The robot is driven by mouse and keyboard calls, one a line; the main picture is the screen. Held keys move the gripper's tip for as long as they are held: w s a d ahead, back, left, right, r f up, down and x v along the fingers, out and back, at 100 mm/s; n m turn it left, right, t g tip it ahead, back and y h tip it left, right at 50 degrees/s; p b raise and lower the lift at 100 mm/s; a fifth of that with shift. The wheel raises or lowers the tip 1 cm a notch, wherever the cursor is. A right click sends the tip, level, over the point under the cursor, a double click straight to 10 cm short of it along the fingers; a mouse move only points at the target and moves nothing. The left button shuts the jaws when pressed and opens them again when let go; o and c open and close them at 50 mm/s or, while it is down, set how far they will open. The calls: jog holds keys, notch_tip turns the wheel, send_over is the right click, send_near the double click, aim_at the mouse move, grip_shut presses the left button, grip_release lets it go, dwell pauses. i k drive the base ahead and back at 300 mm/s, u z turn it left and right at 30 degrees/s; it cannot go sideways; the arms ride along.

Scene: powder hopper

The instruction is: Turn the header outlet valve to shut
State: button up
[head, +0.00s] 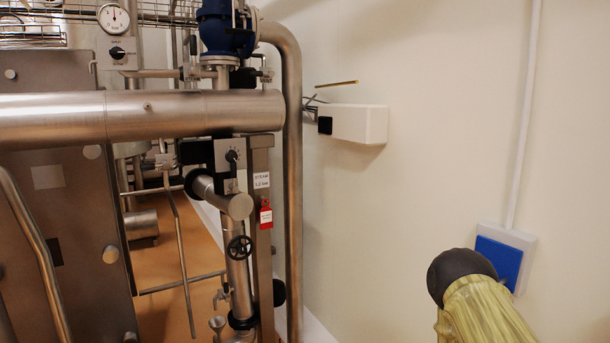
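A thick steel header pipe (150,117) runs level across the left half of the head view. Below its right end is a small grey plate with a black selector knob (232,156). Lower down, a black handwheel (239,249) sits on the vertical steel pipe. No label that I can read says which of these is the header outlet valve, and I cannot tell whether either is open or shut. My gripper is not in view. At the lower right, my arm shows a yellowish cover and a dark rounded end, well apart from the pipes.
A red tag (266,215) hangs beside the vertical pipe. A round gauge (114,18) and another knob (117,53) are at upper left. A white wall box (358,124) juts out right of the bent pipe (293,200). A blue-fronted wall panel (500,262) is at right.

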aim_at(233, 187)
jog(key=z, duration=0.2)
jog(key=i, duration=0.45)
jog(key=u, duration=0.95)
jog(key=i, duration=0.65)
jog(key=u, duration=0.8)
